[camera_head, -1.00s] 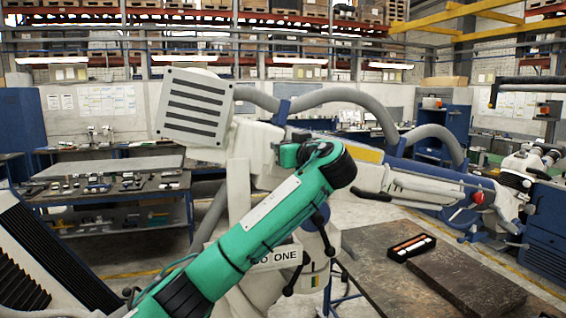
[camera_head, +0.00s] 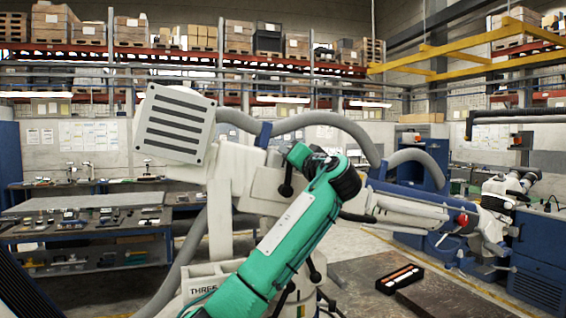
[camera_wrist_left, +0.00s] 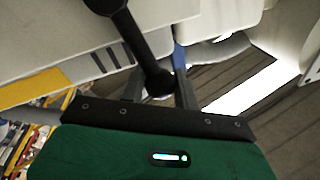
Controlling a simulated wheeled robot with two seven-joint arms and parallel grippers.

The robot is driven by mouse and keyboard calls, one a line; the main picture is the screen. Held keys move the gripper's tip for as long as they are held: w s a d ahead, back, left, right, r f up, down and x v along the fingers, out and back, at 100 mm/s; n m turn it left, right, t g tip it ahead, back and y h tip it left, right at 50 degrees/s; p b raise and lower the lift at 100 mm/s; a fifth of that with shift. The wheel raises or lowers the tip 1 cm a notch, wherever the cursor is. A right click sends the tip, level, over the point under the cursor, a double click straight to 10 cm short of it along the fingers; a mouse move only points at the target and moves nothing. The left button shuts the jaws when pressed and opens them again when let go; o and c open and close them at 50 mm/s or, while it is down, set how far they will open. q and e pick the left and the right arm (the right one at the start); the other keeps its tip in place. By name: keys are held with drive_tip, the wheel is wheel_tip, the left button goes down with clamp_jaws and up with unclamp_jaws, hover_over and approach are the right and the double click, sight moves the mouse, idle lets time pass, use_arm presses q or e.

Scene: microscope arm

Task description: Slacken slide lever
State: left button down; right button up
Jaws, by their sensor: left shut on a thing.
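In the left wrist view, a black lever (camera_wrist_left: 137,45) with a round ball end comes down from the upper left along the pale microscope arm. Its ball end sits between the two fingers of my left gripper (camera_wrist_left: 160,88), which is shut on it. In the head view, my green left arm rises from the bottom, and my left gripper (camera_head: 290,160) is at the pale body of the microscope arm (camera_head: 245,180). A black lever (camera_head: 287,182) shows just below the hand there. The fingertips are hard to make out in this view. My right gripper is not in view.
A workbench with a dark tray (camera_head: 400,279) is at the lower right. Another bench with small parts (camera_head: 85,228) stands at the left. Grey hoses arch behind the arm.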

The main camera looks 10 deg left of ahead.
use_arm(q)
drive_tip(key=shift+w+d+f+m, duration=0.1)
drive_tip(key=shift+w+d+m, duration=0.2)
drive_tip(key=shift+m, duration=0.25)
drive_tip(key=shift+w+d+f+m, duration=0.15)
drive_tip(key=shift+d+m, duration=0.2)
drive_tip(key=shift+m, duration=0.2)
drive_tip(key=c, duration=1.1)
unclamp_jaws()
drive_tip(key=shift+d+r, duration=0.1)
drive_tip(key=b+v, duration=0.7)
drive_tip(key=v, duration=0.6)
drive_tip(key=shift+s+d, duration=0.15)
drive_tip(key=shift+s, duration=0.2)
drive_tip(key=shift+f, duration=0.2)
